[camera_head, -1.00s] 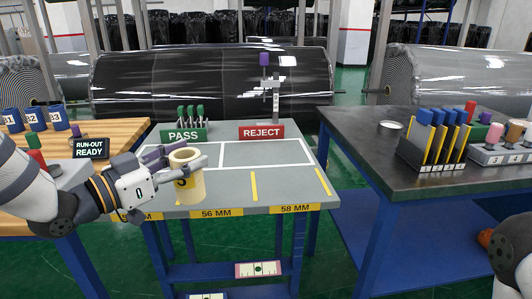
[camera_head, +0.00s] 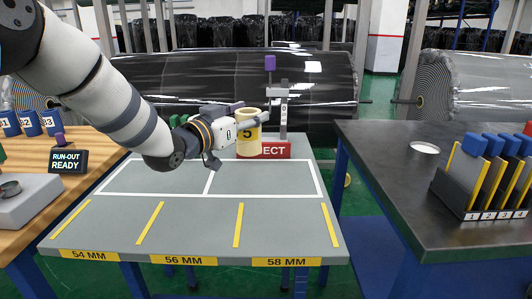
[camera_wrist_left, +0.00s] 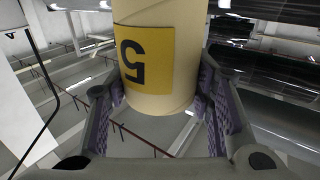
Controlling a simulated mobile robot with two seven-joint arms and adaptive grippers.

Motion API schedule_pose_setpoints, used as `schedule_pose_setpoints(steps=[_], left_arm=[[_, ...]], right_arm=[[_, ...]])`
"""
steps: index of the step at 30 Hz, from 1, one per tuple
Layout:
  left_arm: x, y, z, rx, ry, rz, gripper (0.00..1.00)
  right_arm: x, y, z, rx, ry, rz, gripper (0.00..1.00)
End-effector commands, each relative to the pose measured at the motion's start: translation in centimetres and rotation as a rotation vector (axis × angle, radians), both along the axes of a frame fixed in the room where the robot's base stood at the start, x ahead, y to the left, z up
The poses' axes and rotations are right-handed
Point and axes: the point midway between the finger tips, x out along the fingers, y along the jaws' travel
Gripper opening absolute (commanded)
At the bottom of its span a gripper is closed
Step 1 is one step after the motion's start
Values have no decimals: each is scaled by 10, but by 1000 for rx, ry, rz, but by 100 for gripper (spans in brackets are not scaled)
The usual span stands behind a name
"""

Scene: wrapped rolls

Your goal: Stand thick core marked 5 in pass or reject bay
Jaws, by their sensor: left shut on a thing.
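The thick core (camera_head: 247,145) is a cream tube with a yellow label marked 5. My left gripper (camera_head: 243,119) is shut on it and holds it roughly upright at the back of the grey table, in front of the red REJECT sign (camera_head: 277,150). In the left wrist view the core (camera_wrist_left: 180,60) sits between both fingers, its 5 upside down. Whether its base touches the table is unclear. Two white-outlined bays lie on the table; the right bay (camera_head: 265,180) is empty. My arm hides the PASS sign and part of the left bay (camera_head: 150,180). My right gripper is out of view.
A grey post with a purple top (camera_head: 270,63) stands behind the core. Yellow strips and 54, 56 and 58 MM labels mark the table front. The right bench (camera_head: 400,190) holds a slotted rack (camera_head: 480,180). The left bench holds a RUN-OUT READY sign (camera_head: 68,161).

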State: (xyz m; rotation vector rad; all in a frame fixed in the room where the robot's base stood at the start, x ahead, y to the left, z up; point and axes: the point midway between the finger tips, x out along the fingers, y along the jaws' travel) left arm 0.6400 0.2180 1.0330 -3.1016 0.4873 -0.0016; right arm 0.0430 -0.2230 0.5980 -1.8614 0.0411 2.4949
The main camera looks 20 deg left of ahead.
Motion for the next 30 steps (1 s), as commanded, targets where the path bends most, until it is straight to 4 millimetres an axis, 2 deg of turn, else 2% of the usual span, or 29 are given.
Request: schedule_pose_setpoints(steps=[1,3,10,15,25,26,28,30], left_arm=[[8,-5,-24,1,16,0,16],[17,-12,-35,0,12,0,16],[31,-23,-52,0,3,1,16],[33,-25,-83,-1,6,2,16],[33,-24,-85,-1,0,2,16],[32,-24,-85,-1,1,2,52],[32,-24,-85,0,1,2,68],[32,-24,-85,0,1,2,68]], right_arm=[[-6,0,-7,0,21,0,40],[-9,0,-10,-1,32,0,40],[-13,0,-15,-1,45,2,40],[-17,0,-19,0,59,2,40],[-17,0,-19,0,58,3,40],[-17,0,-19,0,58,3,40],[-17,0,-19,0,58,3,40],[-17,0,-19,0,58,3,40]])
